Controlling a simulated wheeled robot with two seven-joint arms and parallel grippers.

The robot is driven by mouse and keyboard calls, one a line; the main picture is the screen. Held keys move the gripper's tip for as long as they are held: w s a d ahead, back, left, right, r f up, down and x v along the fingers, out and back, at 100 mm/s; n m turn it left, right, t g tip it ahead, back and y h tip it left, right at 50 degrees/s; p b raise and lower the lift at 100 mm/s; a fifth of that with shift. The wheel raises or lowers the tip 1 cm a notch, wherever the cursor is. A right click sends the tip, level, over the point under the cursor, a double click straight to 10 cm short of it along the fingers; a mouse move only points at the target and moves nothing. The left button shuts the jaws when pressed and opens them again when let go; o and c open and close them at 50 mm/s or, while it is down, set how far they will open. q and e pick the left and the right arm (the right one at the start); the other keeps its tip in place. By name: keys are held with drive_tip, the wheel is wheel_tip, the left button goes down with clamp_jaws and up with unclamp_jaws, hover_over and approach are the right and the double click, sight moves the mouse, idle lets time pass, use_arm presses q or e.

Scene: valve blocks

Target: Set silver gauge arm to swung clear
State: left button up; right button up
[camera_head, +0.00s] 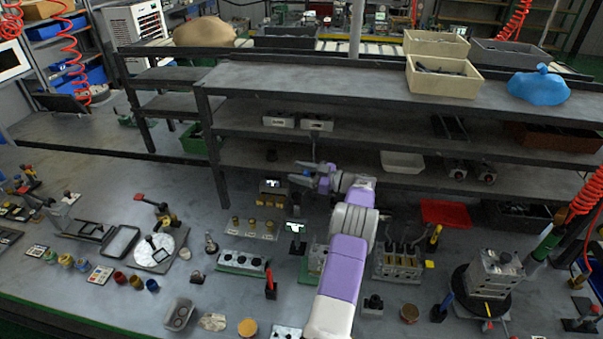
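My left gripper (303,172) is at the end of the purple and white arm that reaches up the middle of the view. Its two fingers point left and are spread apart, with nothing seen between them. It is in front of the lower rack shelf. A small dark box with a lit display (271,186) is just left of the fingertips. A second small display on a stand (296,227) is below the gripper. I cannot tell which piece is the silver gauge arm; it is too small or hidden. My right gripper is not in view.
A dark shelf rack (330,80) spans the back of the grey bench. My arm partly covers valve blocks; one block with several levers (400,262) is to its right. A green-based block (243,262) is to its left. A red tray (445,213) lies farther right.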

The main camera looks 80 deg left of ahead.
use_arm(q)
drive_tip(key=v, duration=0.7)
drive_tip(key=shift+w+d, duration=0.2)
drive_tip(key=shift+w, duration=0.1)
drive_tip(key=shift+r, duration=0.1)
idle(0.4)
